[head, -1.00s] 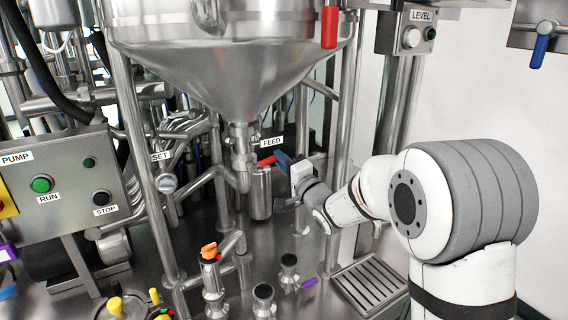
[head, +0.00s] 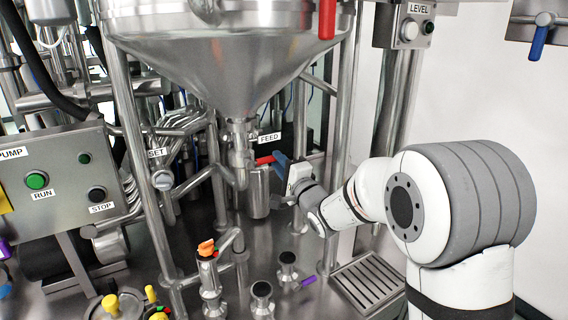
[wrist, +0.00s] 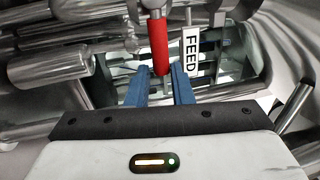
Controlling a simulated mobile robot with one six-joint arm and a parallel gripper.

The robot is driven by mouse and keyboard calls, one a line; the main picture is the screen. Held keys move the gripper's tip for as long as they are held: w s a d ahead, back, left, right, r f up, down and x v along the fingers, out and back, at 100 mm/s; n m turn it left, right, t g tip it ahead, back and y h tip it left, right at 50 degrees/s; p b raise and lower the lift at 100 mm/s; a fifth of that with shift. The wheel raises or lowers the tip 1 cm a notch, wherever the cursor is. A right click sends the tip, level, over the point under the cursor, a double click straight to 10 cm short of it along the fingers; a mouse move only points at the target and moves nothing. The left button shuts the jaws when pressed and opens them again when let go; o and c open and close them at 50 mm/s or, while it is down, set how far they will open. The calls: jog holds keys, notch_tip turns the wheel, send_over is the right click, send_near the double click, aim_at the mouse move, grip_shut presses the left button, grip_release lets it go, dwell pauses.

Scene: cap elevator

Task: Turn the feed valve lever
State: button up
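The feed valve lever is a red handle (head: 264,160) on the pipe below the hopper, beside the FEED label (head: 269,137). In the wrist view the lever (wrist: 158,42) points down toward my gripper (wrist: 160,80). Its tip shows between the two blue fingers, with little gap on either side. In the head view my gripper (head: 280,163) is just right of the lever's end. The fingers stand apart. I cannot tell whether either touches the lever.
A steel hopper (head: 215,60) hangs above the valve. Upright posts (head: 340,130) stand close to my arm. A pump box (head: 55,185) with RUN and STOP buttons is at left. An orange-handled valve (head: 206,248) and a drain grate (head: 366,284) are in front.

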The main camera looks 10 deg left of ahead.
jog(key=o, duration=0.4)
jog(key=b+v, duration=0.1)
jog(key=v, duration=0.7)
jog(key=shift+a+b, duration=0.1)
jog(key=shift+b, duration=0.3)
